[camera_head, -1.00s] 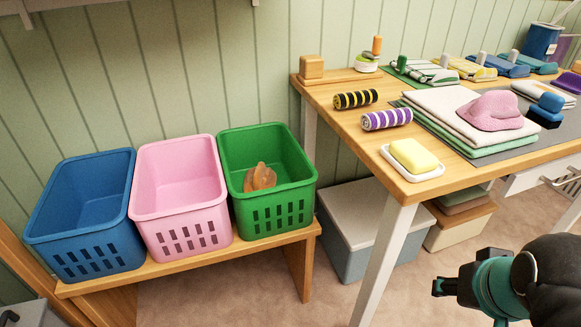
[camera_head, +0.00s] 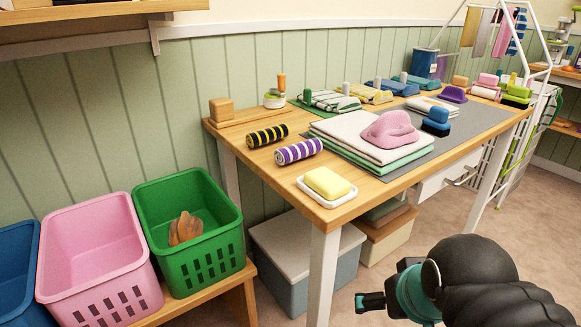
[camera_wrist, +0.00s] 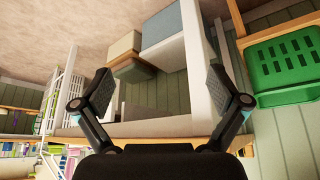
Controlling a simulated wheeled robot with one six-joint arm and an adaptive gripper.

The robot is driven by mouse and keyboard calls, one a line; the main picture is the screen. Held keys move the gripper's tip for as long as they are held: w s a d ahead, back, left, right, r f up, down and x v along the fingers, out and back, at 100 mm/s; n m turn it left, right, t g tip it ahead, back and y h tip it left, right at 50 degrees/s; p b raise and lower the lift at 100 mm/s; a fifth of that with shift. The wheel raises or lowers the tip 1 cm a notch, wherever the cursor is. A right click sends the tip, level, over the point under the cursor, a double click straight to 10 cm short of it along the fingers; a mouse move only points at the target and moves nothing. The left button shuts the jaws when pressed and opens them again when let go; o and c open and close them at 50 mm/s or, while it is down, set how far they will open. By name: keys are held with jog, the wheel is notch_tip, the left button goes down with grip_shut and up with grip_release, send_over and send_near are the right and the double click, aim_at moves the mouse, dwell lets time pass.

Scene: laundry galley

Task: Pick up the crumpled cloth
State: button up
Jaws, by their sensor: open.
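A purple crumpled cloth (camera_head: 453,94) lies farther back on the same table. A brown crumpled item (camera_head: 186,229) sits inside the green basket (camera_head: 203,262). My gripper (camera_head: 368,301) is in front of the table and low, apart from the cloths. In the wrist view my gripper (camera_wrist: 160,90) has its two fingers wide apart with nothing between them. No cloth is clearly visible there.
Two striped rollers (camera_head: 298,151) and a yellow block on a white dish (camera_head: 327,182) line the table's near left side. A blue brush (camera_head: 437,121) stands right of the pink cloth. Lidded boxes (camera_head: 292,245) are under the table. A white drying rack (camera_head: 545,40) stands behind right.

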jog(key=w+d+r+m+g+h+p, duration=0.2)
jog(key=w+r+m, duration=0.3)
jog(key=w+r, duration=1.4)
jog(key=m+g+h+p, duration=0.1)
jog(key=m+h+p, duration=0.1)
jog(key=m, duration=0.4)
send_near(392, 112)
jog(key=x, duration=0.6)
jog(key=shift+w+d+f, duration=0.1)
jog(key=shift+w+d, duration=0.1)
jog(key=shift+d, duration=0.1)
jog(key=shift+a+x, duration=0.2)
jog(key=shift+x, duration=2.45)
jog(key=shift+s+f, duration=0.1)
jog(key=shift+s, duration=0.1)
